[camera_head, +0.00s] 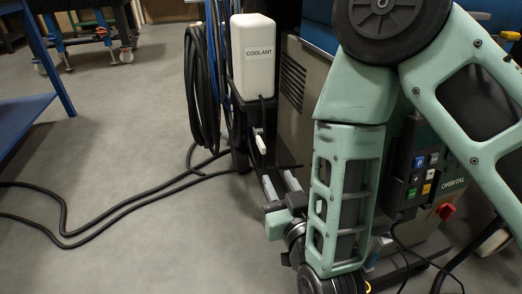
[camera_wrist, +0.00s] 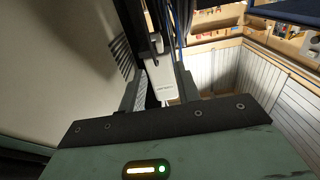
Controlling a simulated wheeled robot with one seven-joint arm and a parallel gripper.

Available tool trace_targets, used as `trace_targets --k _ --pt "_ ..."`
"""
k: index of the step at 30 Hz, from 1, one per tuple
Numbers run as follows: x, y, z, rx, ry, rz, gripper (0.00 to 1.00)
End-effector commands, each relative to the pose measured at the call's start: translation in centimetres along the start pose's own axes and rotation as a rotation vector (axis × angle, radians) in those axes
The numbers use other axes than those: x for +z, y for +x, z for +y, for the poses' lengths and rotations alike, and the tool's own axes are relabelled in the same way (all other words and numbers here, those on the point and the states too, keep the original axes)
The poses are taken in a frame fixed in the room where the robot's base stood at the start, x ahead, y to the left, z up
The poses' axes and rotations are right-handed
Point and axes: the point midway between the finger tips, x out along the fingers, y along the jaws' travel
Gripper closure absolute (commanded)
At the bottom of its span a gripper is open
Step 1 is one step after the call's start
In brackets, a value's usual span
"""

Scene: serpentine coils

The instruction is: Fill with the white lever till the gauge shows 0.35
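A white tank marked COOLANT (camera_head: 252,62) stands upright against the grey machine, and a dark line runs down from its underside. A small white lever-like piece (camera_head: 260,144) shows below the tank. My gripper (camera_head: 277,177) is below and slightly right of that piece, apart from it in the picture. Its two fingers are spread with nothing between them. In the wrist view, my gripper (camera_wrist: 160,86) shows both fingers apart, with the white tank (camera_wrist: 164,76) seen upside down beyond the gap. I cannot make out a gauge reading in either view.
Black hoses (camera_head: 200,90) hang left of the tank, and cables (camera_head: 130,205) trail over the floor. The machine's control panel (camera_head: 424,178), marked ORBITAL, is right of my arm. A blue bench (camera_head: 22,118) is at left. The floor between is mostly free.

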Motion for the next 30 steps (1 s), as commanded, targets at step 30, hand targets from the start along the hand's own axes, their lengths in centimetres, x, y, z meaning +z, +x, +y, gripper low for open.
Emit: trace_targets --k 30 --pt "-0.2 13.7 0.1 0.001 0.000 0.001 0.67"
